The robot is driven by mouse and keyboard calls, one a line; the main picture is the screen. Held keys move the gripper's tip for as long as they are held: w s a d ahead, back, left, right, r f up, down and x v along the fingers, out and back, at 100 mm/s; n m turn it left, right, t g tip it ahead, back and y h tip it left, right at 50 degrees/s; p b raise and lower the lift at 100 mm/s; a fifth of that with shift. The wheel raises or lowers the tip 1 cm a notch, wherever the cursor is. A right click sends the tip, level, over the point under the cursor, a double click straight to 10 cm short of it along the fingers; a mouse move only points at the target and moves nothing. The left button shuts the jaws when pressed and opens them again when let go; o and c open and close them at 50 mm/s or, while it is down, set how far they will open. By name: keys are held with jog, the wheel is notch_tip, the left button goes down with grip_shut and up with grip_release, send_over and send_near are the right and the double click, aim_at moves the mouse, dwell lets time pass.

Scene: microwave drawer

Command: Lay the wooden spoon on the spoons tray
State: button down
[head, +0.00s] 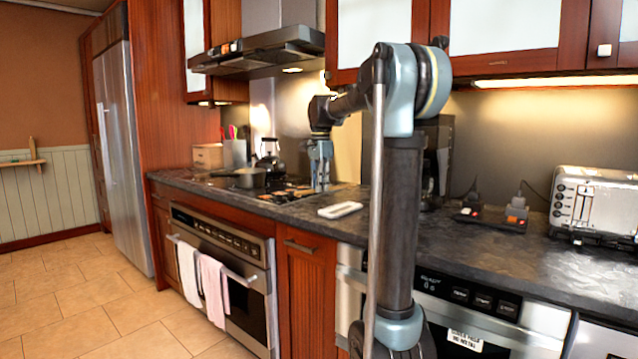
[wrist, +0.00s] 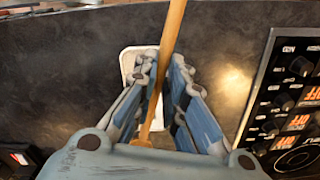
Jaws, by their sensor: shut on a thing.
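The wooden spoon (wrist: 174,35) is between the fingers of my gripper (wrist: 162,68), which is shut on its handle. The spoon runs from the top edge of the wrist view down between the fingers. The white spoons tray (wrist: 130,58) lies on the dark counter beyond the fingers, partly hidden by them and the spoon. In the head view the tray (head: 340,210) lies near the counter's front edge, right of the cooktop. My gripper (head: 320,180) points down above the counter, a little left of and behind the tray. The spoon cannot be made out there.
A pan (head: 248,178) and a kettle (head: 270,160) stand on the cooktop to the left. A knob panel (wrist: 290,95) is at the right of the wrist view. A toaster (head: 598,203) and small dark devices (head: 490,215) stand to the right. Bare counter (head: 440,240) lies between.

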aim_at(320, 212)
jog(key=shift+f, duration=3.25)
jog(key=c, duration=1.5)
grip_release()
jog(key=shift+c, duration=0.2)
jog(key=o, duration=0.6)
